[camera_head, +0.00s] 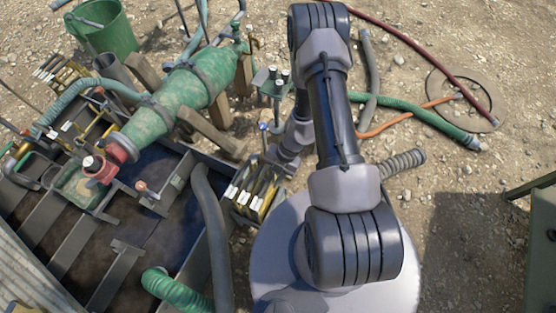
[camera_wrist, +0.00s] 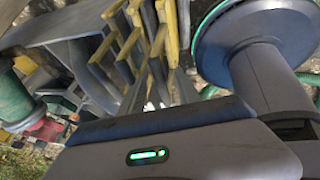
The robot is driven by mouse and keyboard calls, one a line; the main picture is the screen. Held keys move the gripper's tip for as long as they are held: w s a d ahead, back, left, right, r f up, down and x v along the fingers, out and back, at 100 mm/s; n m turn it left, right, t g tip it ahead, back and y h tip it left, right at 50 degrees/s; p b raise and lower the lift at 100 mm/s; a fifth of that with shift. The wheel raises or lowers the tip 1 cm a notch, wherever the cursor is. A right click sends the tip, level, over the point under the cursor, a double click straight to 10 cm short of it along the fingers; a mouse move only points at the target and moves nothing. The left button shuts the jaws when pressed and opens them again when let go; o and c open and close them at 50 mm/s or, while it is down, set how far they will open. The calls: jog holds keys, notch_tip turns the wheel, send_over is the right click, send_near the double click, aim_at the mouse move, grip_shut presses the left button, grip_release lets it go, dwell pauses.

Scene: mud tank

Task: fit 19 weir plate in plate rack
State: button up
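A rack of upright plates with yellow edges and white labels (camera_head: 252,196) stands beside the tank, left of my arm's base in the head view. The labels are too small to read, so I cannot tell which is plate 19. The wrist view shows yellow-edged plates (camera_wrist: 130,48) close ahead, standing side by side with narrow gaps. My gripper (camera_wrist: 160,125) fills the bottom of the wrist view as a dark bar and grey housing with a green light. Its fingertips are not distinguishable. In the head view my wrist hangs just above and right of the rack. No held plate can be made out.
The open mud tank (camera_head: 180,185) lies left, with a green pump (camera_head: 185,92) across it. More labelled plates (camera_head: 75,135) stand at its far left. A grey hose (camera_head: 212,235) bends over the near wall. A green bucket (camera_head: 102,28) stands behind. Hoses (camera_head: 425,112) lie on gravel right.

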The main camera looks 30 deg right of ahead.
jog(key=p+v, duration=0.7)
jog(key=v, duration=0.8)
